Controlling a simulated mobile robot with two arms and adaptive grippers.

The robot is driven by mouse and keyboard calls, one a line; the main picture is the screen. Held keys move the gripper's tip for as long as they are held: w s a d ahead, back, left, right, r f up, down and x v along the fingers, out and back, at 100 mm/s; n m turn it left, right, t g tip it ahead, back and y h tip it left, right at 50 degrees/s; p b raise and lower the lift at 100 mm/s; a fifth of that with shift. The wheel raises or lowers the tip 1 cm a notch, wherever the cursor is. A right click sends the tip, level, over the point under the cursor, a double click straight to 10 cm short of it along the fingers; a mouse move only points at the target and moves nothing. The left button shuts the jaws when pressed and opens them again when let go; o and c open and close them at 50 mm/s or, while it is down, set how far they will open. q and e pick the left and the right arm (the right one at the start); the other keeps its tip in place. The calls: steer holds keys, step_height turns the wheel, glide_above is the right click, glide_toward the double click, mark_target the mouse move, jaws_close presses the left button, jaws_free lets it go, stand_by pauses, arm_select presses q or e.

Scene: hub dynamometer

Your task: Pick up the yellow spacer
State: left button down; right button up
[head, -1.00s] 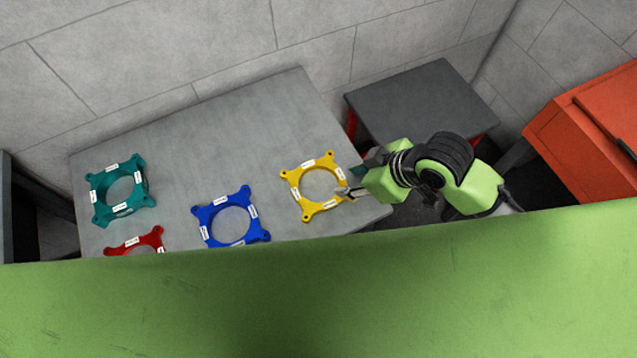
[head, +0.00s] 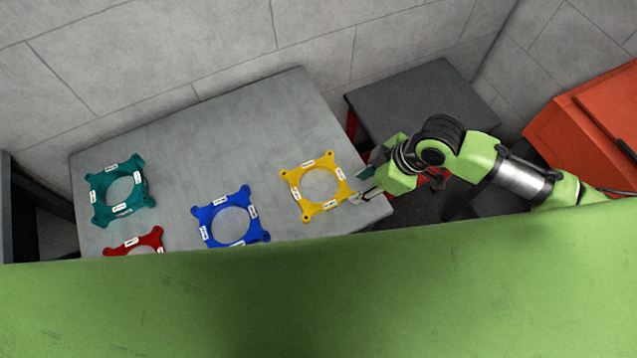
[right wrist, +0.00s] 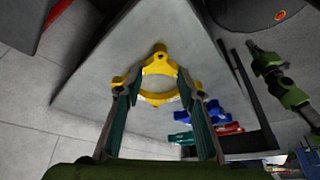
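The yellow spacer (head: 293,190), a square frame with a round hole and corner lugs, lies flat near the right end of the grey table (head: 240,120). My right gripper (head: 361,196) is just right of its near right corner, above the table edge. In the right wrist view my right gripper (right wrist: 157,95) has its two fingers wide apart, with the yellow spacer (right wrist: 160,54) showing ahead between and beyond them. Nothing is held. My left gripper does not show in the head view. A green and black arm shows at the right of the wrist view, its gripper unclear.
A blue spacer (head: 202,217), a teal spacer (head: 102,207) and a partly hidden red spacer (head: 152,236) lie further left on the table. A dark side table (head: 415,95) stands behind my right arm. An orange cabinet (head: 580,130) is at right. The table's back is clear.

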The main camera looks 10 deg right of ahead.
mark_target(351, 194)
steer(key=shift+d+x, duration=0.1)
steer(key=shift+x, duration=1.25)
steer(key=shift+d+x, duration=0.15)
steer(key=shift+x, duration=1.25)
steer(key=shift+s, duration=0.1)
jaws_close()
